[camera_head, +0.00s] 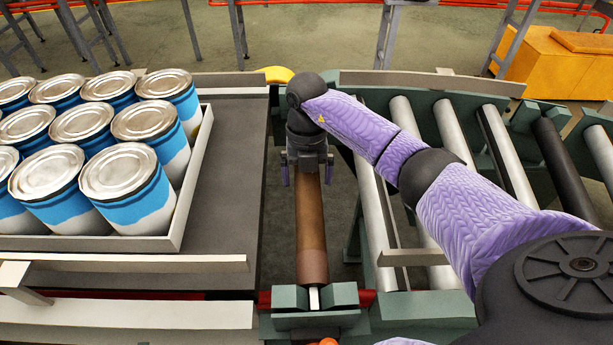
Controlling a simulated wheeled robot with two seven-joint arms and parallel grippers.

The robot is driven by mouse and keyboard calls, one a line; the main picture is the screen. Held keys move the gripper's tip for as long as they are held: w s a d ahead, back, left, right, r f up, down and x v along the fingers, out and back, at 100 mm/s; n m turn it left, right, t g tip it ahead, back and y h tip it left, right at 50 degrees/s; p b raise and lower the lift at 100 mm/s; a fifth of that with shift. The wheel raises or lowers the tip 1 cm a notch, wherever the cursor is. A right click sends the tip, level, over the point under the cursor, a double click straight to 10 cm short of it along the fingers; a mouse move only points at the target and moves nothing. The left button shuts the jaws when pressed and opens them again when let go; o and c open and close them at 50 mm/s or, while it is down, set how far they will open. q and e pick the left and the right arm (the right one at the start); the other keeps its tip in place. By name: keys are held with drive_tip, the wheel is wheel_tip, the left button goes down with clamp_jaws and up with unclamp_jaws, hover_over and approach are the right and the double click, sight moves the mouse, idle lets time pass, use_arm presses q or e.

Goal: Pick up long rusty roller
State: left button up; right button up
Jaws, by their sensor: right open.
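The long rusty roller (311,225) is brown and lies lengthwise in the gap between the dark belt and the silver rollers. Its near end has a pale shaft resting in a green bracket (315,310). Its far end is hidden under my right gripper (307,178). My right gripper points down over the far part of the roller, with its fingers apart on either side of it. I cannot tell whether the fingers touch it. My left gripper is not in view.
A tray (190,190) of several blue-and-white cans stands on the dark belt (235,150) at the left. Silver rollers (375,215) and a black roller (560,165) lie at the right. Rails (130,262) edge the belt. An orange cabinet (555,65) stands at the far right.

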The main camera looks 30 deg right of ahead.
drive_tip(key=shift+c, duration=0.3)
clamp_jaws()
